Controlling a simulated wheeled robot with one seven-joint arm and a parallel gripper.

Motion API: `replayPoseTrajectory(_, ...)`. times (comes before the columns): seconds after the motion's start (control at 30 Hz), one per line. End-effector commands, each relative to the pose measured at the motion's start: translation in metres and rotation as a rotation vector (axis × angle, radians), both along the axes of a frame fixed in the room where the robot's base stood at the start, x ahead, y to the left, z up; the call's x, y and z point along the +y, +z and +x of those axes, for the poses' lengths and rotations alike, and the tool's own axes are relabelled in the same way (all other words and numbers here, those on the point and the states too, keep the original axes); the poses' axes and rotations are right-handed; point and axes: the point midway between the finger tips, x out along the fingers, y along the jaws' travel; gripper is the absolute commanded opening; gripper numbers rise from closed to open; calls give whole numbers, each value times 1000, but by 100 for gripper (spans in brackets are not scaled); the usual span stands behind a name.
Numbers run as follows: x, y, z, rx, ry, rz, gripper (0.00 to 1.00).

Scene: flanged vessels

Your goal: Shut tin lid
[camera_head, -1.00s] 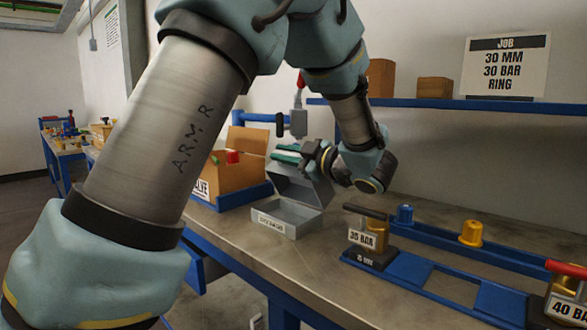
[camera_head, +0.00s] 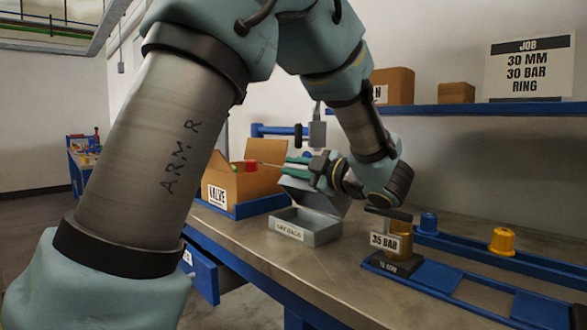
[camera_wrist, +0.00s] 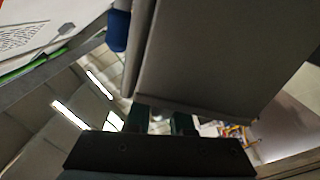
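The tin (camera_head: 308,229) is a grey metal box with a white label on its front, standing on the bench. Its hinged lid (camera_head: 318,196) stands raised at the back, so the tin is open. My gripper (camera_head: 297,167) is at the lid's upper edge, pointing left in the head view. Its two green fingers are apart. In the wrist view, the lid (camera_wrist: 220,60) fills the upper middle as a grey panel close to the fingers (camera_wrist: 160,122), and it hides part of them. I cannot tell whether they touch it.
A cardboard box labelled VALVE (camera_head: 240,187) stands left of the tin. A 35 BAR block (camera_head: 391,243) stands right of it on a blue rack (camera_head: 480,297), with a yellow fitting (camera_head: 502,240) behind. A blue shelf (camera_head: 460,107) runs above. An open drawer (camera_head: 205,276) juts from the bench.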

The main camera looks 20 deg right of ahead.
Motion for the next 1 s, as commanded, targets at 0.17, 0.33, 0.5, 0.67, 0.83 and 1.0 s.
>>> replayPoseTrajectory(0.17, 0, 0, 0, 0, -1, 0, 41)
replayPoseTrajectory(0.33, 0, 0, 0, 0, 0, 0, 50)
replayPoseTrajectory(0.5, -1, 0, -1, 0, 0, 0, 50)
replayPoseTrajectory(0.67, -9, 0, -14, -1, -4, 0, 50)
replayPoseTrajectory(0.83, -25, -1, -42, -1, -5, -1, 50)
replayPoseTrajectory(1.0, -40, -1, -71, 0, -4, -1, 50)
